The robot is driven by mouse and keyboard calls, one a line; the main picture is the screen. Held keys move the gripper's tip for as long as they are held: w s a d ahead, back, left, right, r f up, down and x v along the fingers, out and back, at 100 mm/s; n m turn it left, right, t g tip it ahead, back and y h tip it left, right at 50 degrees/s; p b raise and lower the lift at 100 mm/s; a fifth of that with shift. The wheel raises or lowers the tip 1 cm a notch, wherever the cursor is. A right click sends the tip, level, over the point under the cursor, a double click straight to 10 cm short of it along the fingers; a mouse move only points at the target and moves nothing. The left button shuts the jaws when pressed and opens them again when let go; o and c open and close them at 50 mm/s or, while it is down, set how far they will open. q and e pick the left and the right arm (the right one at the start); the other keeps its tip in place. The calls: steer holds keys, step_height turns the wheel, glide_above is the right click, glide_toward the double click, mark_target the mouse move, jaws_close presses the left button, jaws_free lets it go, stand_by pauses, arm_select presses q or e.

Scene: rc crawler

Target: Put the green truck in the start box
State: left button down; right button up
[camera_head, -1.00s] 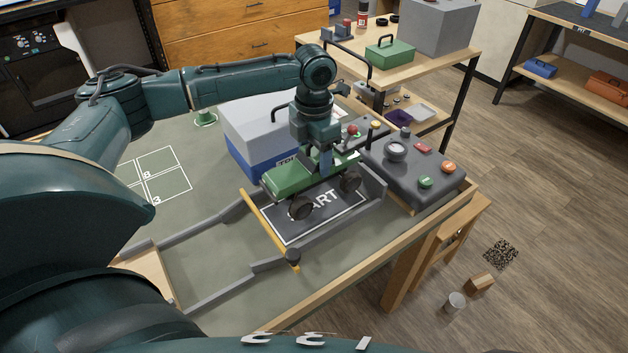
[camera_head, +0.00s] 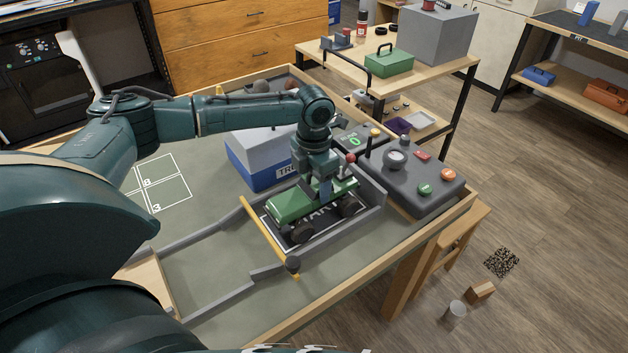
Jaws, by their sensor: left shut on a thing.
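The green truck (camera_head: 291,205) has black wheels and is over the dark START mat of the start box (camera_head: 331,238), inside its grey walls. Its wheels look on or very close to the mat; I cannot tell whether they touch. My left gripper (camera_head: 325,190) reaches down from above and is shut on the truck's middle. The fingertips are partly hidden by the truck body. A yellow bar (camera_head: 265,233) lies across the box's left opening. My right gripper is not in view.
A grey control box (camera_head: 412,175) with buttons stands right of the start box. A blue and grey case (camera_head: 258,155) stands behind it. Grey lane walls (camera_head: 205,228) run left from the start box. The table's wooden edge (camera_head: 350,275) is in front.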

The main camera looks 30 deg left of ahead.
arm_select(q)
steer(key=shift+s+f, duration=0.2)
steer(key=shift+f, duration=0.35)
steer(key=c, duration=0.8)
jaws_free()
steer(key=shift+f, duration=0.15)
steer(key=shift+o, duration=1.9)
steer(key=shift+w, duration=0.1)
steer(key=shift+w+r, duration=0.1)
steer(key=shift+r, duration=0.55)
step_height(320, 180, up, 11)
steer(key=shift+r, duration=0.7)
